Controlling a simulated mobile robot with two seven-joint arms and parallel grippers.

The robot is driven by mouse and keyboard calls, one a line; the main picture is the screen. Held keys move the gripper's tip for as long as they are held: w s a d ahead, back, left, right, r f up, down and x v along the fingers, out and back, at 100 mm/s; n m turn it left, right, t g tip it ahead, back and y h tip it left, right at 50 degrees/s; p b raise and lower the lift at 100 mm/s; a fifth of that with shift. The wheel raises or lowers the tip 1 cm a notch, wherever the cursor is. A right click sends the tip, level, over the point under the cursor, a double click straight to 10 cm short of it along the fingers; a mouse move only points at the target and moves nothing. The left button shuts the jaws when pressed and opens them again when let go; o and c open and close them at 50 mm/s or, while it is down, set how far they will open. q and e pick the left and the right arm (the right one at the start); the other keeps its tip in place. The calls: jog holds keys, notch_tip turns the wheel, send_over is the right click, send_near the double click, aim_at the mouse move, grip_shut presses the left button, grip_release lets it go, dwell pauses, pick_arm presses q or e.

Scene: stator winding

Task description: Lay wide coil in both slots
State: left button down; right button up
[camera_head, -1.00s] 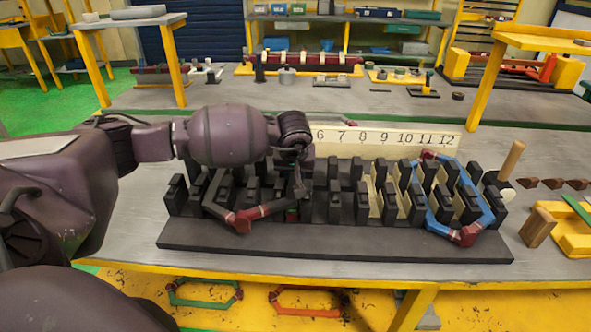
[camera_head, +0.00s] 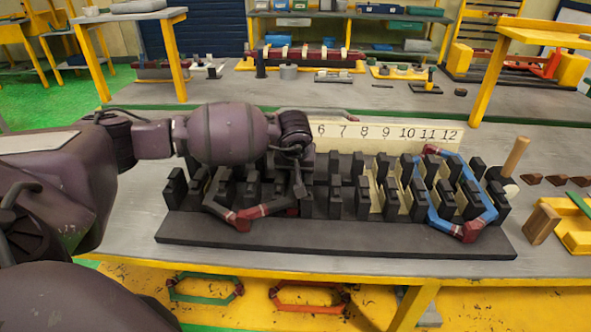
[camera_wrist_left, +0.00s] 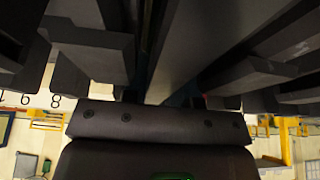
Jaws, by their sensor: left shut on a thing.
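A dark grey coil with red-wrapped ends (camera_head: 243,220) sits at the left half of the black stator block (camera_head: 335,243). Its near corner juts out in front of the teeth, and much of the rest is hidden among them. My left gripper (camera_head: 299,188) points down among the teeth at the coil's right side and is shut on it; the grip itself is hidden. A blue coil with red ends (camera_head: 488,210) lies around teeth at the right end. In the left wrist view, dark teeth (camera_wrist_left: 90,50) fill the top, and the fingertips are not clear. My right gripper is not in view.
A number strip (camera_head: 390,135) stands behind the block. A wooden peg (camera_head: 516,155), a wooden block (camera_head: 541,224) and a yellow tray (camera_head: 575,240) are at the right. Green (camera_head: 205,289) and orange (camera_head: 310,297) coils lie below the table's front edge. The front strip of the table is clear.

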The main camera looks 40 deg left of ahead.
pick_arm(q)
jog(key=shift+s+f, duration=0.3)
jog(key=shift+f, duration=0.35)
jog(key=c, duration=0.8)
grip_release()
jog(key=shift+c, duration=0.2)
jog(key=shift+w+f, duration=0.1)
jog(key=shift+f, duration=0.05)
jog(key=shift+w+d+r, duration=0.1)
jog(key=shift+w+r, duration=0.05)
jog(key=shift+r, duration=0.3)
jog(key=shift+r, duration=0.55)
jog(key=shift+r+p, duration=0.3)
